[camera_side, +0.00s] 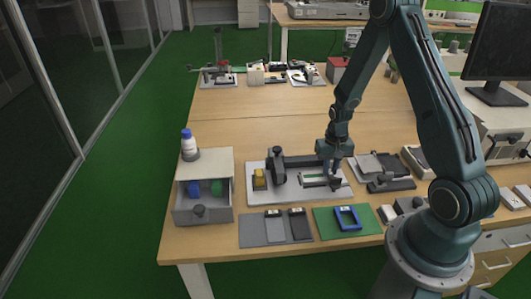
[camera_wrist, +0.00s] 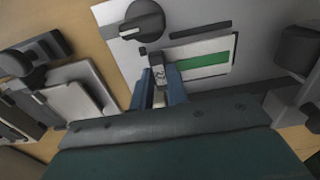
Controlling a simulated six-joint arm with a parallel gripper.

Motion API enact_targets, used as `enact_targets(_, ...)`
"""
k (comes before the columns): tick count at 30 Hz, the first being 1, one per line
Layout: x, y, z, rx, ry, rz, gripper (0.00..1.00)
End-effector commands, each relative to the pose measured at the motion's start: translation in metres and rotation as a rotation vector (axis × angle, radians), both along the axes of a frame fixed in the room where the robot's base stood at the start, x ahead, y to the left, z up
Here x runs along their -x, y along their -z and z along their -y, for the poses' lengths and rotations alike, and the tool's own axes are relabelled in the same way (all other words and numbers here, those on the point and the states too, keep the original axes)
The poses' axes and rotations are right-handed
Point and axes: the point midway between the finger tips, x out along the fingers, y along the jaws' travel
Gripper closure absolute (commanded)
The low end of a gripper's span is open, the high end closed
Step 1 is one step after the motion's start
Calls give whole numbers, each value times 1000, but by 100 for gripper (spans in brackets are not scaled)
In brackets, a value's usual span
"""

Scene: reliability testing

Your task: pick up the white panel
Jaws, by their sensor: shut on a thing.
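A white panel with a green strip (camera_side: 311,178) lies on a light grey base plate (camera_side: 256,194) in the side view. It also shows in the wrist view (camera_wrist: 222,47), with the plate (camera_wrist: 112,14) around it. My gripper (camera_side: 334,181) is low over the right part of that plate. In the wrist view my gripper (camera_wrist: 161,80) has its fingers close together around a small grey piece (camera_wrist: 158,73) beside the panel's left end. Whether that piece joins the panel I cannot tell. The rest of the panel lies to the right of the fingers.
A dark knob (camera_wrist: 145,20) stands on the plate near the panel. A yellow block (camera_side: 259,179) is at the plate's left. Another pale flat piece (camera_wrist: 76,108) lies left of my gripper. A grey drawer box (camera_side: 204,165) and green mat (camera_side: 322,225) are nearby.

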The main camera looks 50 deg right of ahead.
Motion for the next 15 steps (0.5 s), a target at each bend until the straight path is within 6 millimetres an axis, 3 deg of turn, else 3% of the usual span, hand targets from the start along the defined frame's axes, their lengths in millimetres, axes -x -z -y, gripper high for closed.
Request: enact_targets(15, 0, -22, 0, 1, 0, 1, 100)
